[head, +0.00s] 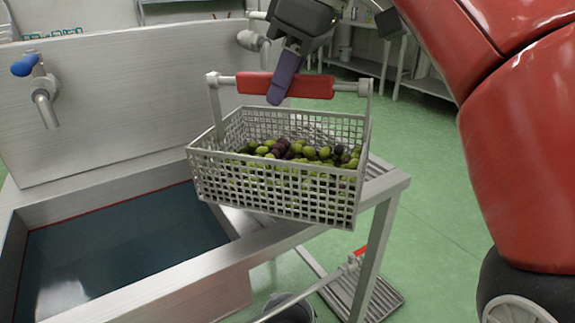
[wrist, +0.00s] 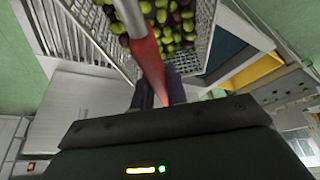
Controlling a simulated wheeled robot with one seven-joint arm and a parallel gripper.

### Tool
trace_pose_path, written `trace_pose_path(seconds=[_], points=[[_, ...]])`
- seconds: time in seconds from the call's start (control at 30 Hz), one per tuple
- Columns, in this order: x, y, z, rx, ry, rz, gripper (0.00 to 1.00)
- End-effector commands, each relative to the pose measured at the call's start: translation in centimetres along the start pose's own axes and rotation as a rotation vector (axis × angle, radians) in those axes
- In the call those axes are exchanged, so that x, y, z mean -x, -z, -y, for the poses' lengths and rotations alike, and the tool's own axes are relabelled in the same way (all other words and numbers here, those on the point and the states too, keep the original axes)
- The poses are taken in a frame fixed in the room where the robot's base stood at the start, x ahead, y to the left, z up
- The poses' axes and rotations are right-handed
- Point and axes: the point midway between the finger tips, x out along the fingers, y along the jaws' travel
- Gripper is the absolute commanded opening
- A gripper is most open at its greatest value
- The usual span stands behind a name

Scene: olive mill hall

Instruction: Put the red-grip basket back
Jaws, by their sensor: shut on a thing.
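The red-grip basket (head: 280,205) is a light wire-mesh basket holding green and dark olives, with a red grip (head: 313,87) on its upright handle. In the head view it is over the right end of the sink, by a slatted metal ledge; whether it touches the ledge is hard to tell. My gripper (head: 283,88) is shut on the red grip from above. In the wrist view my gripper (wrist: 160,92) holds the red grip (wrist: 148,58), with the olives and mesh beyond it. The basket looks roughly level, slightly turned.
A metal sink (head: 150,275) with dark water lies left of the basket. A blue-handled tap (head: 35,75) is on its back wall. A slatted ledge (head: 385,185) juts out at right. Below are a bucket (head: 288,308) and a red-ended pole (head: 335,280). Green floor (head: 430,200) is open to the right.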

Motion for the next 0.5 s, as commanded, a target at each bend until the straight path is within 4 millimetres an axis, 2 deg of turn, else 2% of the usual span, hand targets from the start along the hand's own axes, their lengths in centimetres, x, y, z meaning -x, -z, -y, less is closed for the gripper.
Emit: trace_pose_path(seconds=[0.23, 0.4, 0.5], points=[[3.0, -6.2, -2.7, -0.268, -0.126, -0.018, 0.00], [5.0, -10.1, -3.6, -0.436, -0.197, -0.031, 0.00], [5.8, -11.8, -3.9, -0.508, -0.226, -0.037, 0.00]])
